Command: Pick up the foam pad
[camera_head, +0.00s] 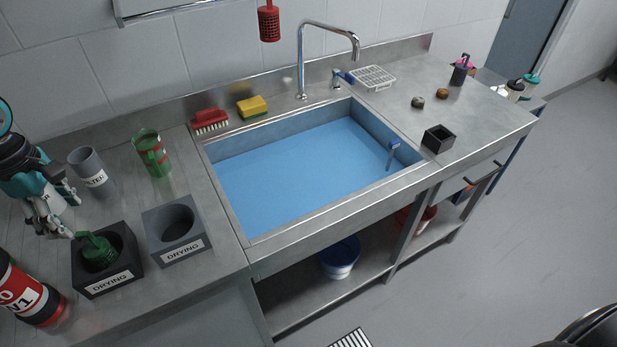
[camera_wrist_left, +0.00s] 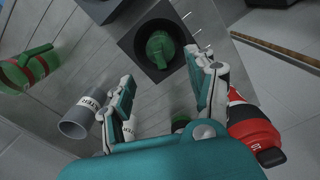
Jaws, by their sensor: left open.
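A yellow sponge-like block with a darker green side (camera_head: 252,107) lies on the sink's back ledge in the head view; it is the thing most like a foam pad. My left gripper (camera_head: 58,222) is at the far left of the head view, well apart from that block. It is open and empty. In the left wrist view its spread fingers (camera_wrist_left: 163,78) point toward a dark DRYING holder (camera_wrist_left: 130,42) with a green handled item (camera_wrist_left: 160,48) in it. The yellow block is not in the wrist view. My right gripper is not in view.
A second DRYING holder (camera_head: 150,228), a grey FILTER cup (camera_head: 95,178), a green mug (camera_head: 152,158) and a red bottle (camera_head: 28,295) crowd the left counter. A red brush (camera_head: 210,122) lies beside the yellow block. The blue-filled sink (camera_head: 300,165) and tall faucet (camera_head: 301,65) stand nearby.

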